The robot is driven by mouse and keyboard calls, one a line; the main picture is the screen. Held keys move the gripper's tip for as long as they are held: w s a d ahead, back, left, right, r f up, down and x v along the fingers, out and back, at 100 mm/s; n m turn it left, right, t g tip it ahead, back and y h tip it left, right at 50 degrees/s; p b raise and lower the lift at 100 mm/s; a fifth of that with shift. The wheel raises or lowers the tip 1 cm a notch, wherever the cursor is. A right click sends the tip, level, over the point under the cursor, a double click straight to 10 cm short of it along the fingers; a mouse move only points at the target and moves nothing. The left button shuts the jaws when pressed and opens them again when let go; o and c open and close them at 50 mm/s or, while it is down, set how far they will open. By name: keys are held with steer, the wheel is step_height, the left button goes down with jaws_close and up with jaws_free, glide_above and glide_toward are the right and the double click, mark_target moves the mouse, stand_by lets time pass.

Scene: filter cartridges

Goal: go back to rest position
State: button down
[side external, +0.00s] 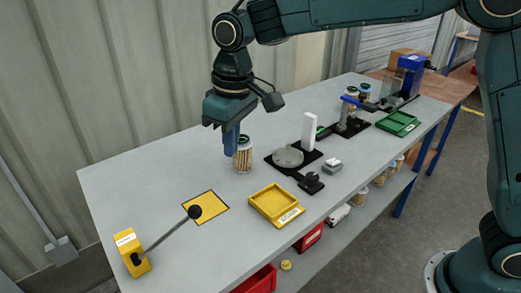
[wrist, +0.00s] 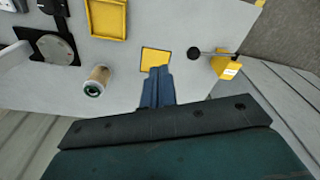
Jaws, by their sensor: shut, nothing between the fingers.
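My gripper (side external: 230,144) has blue fingers and hangs above the grey table (side external: 130,190), pointing down. Its fingers are shut and empty.
A lever with a black knob (side external: 195,212) on a yellow base (side external: 132,254) stands at the front left. A yellow tray (side external: 262,212), a black fixture with a grey disc (side external: 288,157), a green tray (side external: 398,124) and a blue press (side external: 411,70) occupy the right.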

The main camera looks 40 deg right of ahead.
steer(key=s+d+r+m+t, duration=0.1)
steer(key=s+d+r, duration=0.3)
steer(key=s+d, duration=0.25)
steer(key=s+d+r+m+t, duration=0.1)
steer(key=s+d+r, duration=0.2)
steer(key=s+d, duration=0.4)
steer(key=s+d+f+m+t, duration=0.2)
steer(key=s+d+f, duration=0.2)
steer(key=s+d, duration=0.4)
steer(key=shift+s+m+t+h, duration=0.3)
steer(key=shift+s+m, duration=0.1)
steer(key=shift+s, duration=2.15)
